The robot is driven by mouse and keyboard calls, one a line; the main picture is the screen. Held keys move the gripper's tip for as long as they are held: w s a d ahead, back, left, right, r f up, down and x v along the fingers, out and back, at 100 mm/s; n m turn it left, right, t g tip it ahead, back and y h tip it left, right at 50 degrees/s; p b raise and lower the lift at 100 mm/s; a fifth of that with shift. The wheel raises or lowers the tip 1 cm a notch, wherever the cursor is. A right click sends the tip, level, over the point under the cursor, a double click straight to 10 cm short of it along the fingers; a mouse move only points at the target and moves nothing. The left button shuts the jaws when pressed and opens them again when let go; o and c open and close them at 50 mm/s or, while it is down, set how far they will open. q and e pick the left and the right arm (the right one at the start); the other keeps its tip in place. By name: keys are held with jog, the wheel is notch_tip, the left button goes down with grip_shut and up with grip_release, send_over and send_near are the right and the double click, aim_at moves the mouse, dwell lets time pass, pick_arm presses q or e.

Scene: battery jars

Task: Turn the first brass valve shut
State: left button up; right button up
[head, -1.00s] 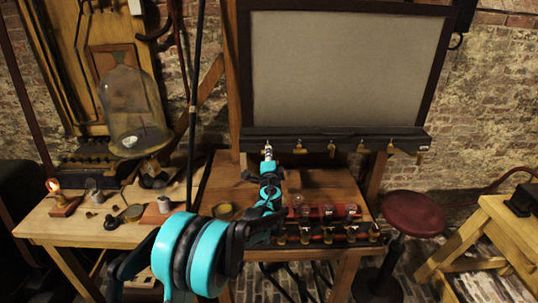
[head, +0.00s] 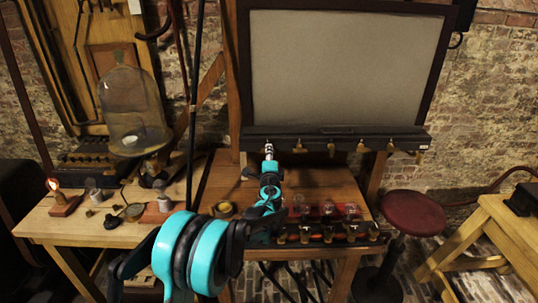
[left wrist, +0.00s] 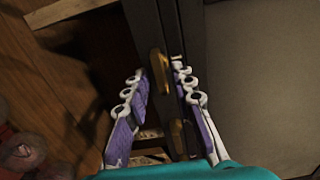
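A row of small brass valves hangs along the black bar (head: 350,139) under the grey board. In the head view, one brass valve (head: 299,146) shows just right of my left gripper (head: 268,149), which is at the bar's left end. In the left wrist view, my left gripper (left wrist: 159,72) has its purple-padded fingers apart. An upright brass valve (left wrist: 156,68) appears between the fingertips. Whether the pads touch it I cannot tell. A second brass piece (left wrist: 178,136) shows lower, between the fingers. My right gripper is in neither view.
Several glass jars (head: 327,210) stand on the wooden table (head: 322,181) below the bar. A red stool (head: 413,212) stands at the right. The table between bar and jars is mostly clear.

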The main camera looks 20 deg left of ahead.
pick_arm(q)
jog(key=v, duration=1.2)
jog(key=s+a+n+g, duration=0.3)
jog(key=s+n, duration=0.2)
jog(key=s, duration=0.3)
jog(key=s+a+n+g, duration=0.3)
jog(key=s+n, duration=0.2)
jog(key=s, duration=0.3)
jog(key=s+d+f+n+g+h, duration=0.2)
jog(key=s+d+f, duration=0.2)
jog(key=s, duration=0.5)
jog(key=s+d+f+n+g+h, duration=0.2)
jog(key=s+d+f+n+h, duration=0.1)
jog(key=s, duration=0.7)
notch_tip(320, 180, down, 2)
jog(key=shift+s+d+f, duration=0.2)
jog(key=shift+d, duration=0.25)
